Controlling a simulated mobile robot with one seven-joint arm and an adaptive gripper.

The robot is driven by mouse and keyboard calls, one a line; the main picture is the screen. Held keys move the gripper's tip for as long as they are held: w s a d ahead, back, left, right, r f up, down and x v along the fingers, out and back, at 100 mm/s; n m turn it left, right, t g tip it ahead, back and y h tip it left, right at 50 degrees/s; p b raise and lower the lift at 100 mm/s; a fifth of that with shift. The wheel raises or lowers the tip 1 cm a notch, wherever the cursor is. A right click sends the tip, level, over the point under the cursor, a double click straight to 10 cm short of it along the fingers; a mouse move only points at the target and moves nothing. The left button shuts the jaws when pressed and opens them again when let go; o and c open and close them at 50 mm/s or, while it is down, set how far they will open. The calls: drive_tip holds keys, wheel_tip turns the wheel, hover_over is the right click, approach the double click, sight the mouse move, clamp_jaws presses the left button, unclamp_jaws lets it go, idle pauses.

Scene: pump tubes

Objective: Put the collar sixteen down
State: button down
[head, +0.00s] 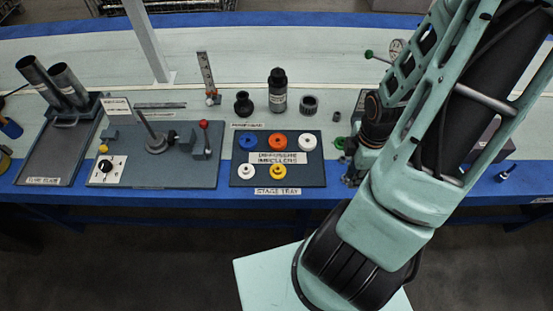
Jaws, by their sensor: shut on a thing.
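My gripper (351,172) is at the front right of the bench, just right of the stage tray (238,180). It is seen from above and behind, partly covered by my own arm. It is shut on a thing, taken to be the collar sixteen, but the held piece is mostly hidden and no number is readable. A small green piece (340,142) shows at the left side of the gripper. I cannot tell whether it is held or lies on the bench.
The stage tray holds several coloured impeller rings. Behind it stand a dark bottle (277,92), a dark round fitting (243,104), a ridged dark ring (309,104) and a small dark cylinder (337,116). A grey fixture board (180,178) is at left.

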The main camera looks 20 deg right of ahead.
drive_tip(key=w+a+f+b, duration=0.3)
drive_tip(key=w+a+f, duration=0.1)
drive_tip(key=w, duration=0.3)
drive_tip(key=b, duration=0.1)
hover_over(310, 172)
drive_tip(key=f, duration=0.5)
drive_tip(key=shift+s+d, duration=0.2)
drive_tip(key=shift+s, duration=0.15)
drive_tip(key=shift+w+a+f, duration=0.1)
drive_tip(key=shift+w+f, duration=0.05)
drive_tip(key=shift+w+a+f+b, duration=0.15)
drive_tip(key=shift+f+b, duration=0.15)
drive_tip(key=shift+f, duration=0.6)
drive_tip(key=shift+w+d+f+b, duration=0.1)
drive_tip(key=shift+f+b, duration=0.2)
drive_tip(key=shift+f, duration=0.6)
drive_tip(key=shift+f, duration=0.1)
drive_tip(key=shift+f, duration=0.15)
drive_tip(key=c, duration=1.7)
unclamp_jaws()
drive_tip(key=shift+c, duration=0.2)
